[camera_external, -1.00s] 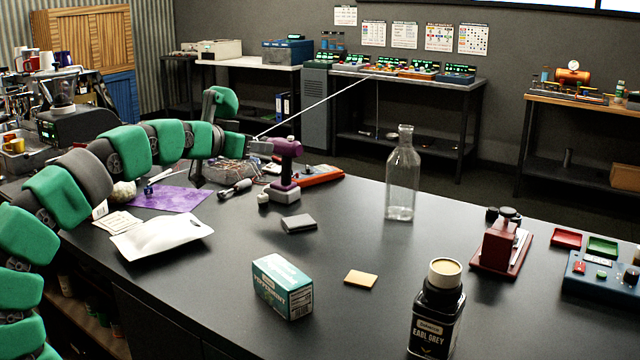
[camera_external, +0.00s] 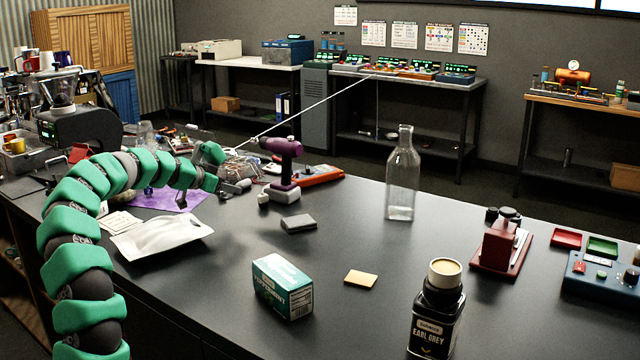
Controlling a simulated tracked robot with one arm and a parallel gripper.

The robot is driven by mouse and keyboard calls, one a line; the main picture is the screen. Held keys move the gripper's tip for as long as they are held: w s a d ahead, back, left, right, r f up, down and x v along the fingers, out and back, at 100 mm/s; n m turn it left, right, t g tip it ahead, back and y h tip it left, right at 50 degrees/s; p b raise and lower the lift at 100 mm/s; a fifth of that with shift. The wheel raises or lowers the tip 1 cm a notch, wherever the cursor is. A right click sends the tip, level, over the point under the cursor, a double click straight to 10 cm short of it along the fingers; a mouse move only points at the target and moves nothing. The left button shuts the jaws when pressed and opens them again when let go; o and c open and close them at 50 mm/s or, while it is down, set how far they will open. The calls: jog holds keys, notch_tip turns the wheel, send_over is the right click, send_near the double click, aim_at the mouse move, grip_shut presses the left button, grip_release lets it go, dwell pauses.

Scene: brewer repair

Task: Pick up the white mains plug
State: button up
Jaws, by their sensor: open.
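My green-and-black arm arches in from the left, and its end, my gripper (camera_external: 229,187), is low over the far left part of the bench. My gripper is small in this view and open, with nothing seen in it. A small white block (camera_external: 263,197) sits right of it, by the foot of the purple drill (camera_external: 283,165); it may be the white mains plug, but I cannot tell. A cluttered clear tray or bundle (camera_external: 238,166) is just behind my gripper.
A white pouch (camera_external: 165,236) and purple cloth (camera_external: 172,199) lie near the arm. A grey block (camera_external: 299,224), teal box (camera_external: 283,287), clear bottle (camera_external: 402,180) and dark jar (camera_external: 436,315) stand farther right. A thin rod (camera_external: 315,105) slants up behind the drill. The middle bench is mostly clear.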

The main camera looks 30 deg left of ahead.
aim_at(260, 195)
jog(key=shift+w+a+f, duration=0.1)
jog(key=shift+w+f, duration=0.05)
jog(key=shift+f, duration=0.15)
jog(key=b+x, duration=0.1)
jog(key=x, duration=0.5)
jog(key=shift+w+f, duration=0.2)
jog(key=shift+w, duration=0.1)
jog(key=shift+d+b+x, duration=0.25)
jog(key=shift+b+x, duration=0.15)
jog(key=shift+x, duration=1.15)
jog(key=shift+d+b+x, duration=0.2)
jog(key=shift+b+x, duration=0.15)
jog(key=shift+x, duration=1.15)
jog(key=shift+w, duration=0.25)
jog(key=shift+d, duration=0.1)
grip_shut()
